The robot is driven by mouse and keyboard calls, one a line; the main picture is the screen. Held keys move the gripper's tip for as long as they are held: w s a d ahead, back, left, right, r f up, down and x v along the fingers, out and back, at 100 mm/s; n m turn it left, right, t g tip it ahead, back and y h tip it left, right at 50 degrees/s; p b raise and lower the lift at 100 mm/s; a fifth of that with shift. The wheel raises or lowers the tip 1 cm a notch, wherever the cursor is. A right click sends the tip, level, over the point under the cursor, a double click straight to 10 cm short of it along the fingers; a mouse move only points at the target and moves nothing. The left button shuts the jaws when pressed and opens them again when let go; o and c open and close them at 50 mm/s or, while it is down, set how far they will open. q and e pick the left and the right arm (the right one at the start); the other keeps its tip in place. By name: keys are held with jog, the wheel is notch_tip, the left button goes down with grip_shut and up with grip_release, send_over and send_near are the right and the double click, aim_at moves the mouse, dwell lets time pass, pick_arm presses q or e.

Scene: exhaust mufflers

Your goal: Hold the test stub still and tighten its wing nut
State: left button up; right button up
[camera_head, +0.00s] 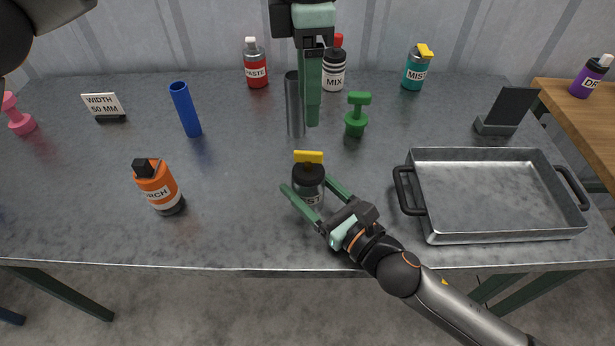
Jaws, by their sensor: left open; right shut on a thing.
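The test stub (309,196) stands upright near the front middle of the table. My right gripper (307,185) comes from the front right and is shut on the stub, one green finger on each side. My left gripper (312,120) is open, pointing down behind and above the stub, apart from the wing nut. Its fingers overlap in this view, beside a dark grey tube (294,108).
Near the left gripper stand a green plunger-like piece (356,118) and a MIX bottle (334,70). A metal tray (500,195) lies right of my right gripper. An orange torch bottle (158,187) and blue tube (185,110) stand left.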

aim_at(308, 152)
pick_arm(q)
jog(key=o, duration=0.3)
jog(key=shift+r+n, duration=0.1)
jog(key=shift+n, duration=0.6)
jog(key=shift+o, duration=0.4)
jog(key=n, duration=0.3)
jog(key=shift+r, duration=0.25)
notch_tip(308, 152, down, 10)
jog(key=n, duration=1)
jog(key=shift+f+n, duration=0.25)
jog(key=shift+n, duration=0.15)
jog(key=shift+c, duration=0.4)
jog(key=c, duration=1.3)
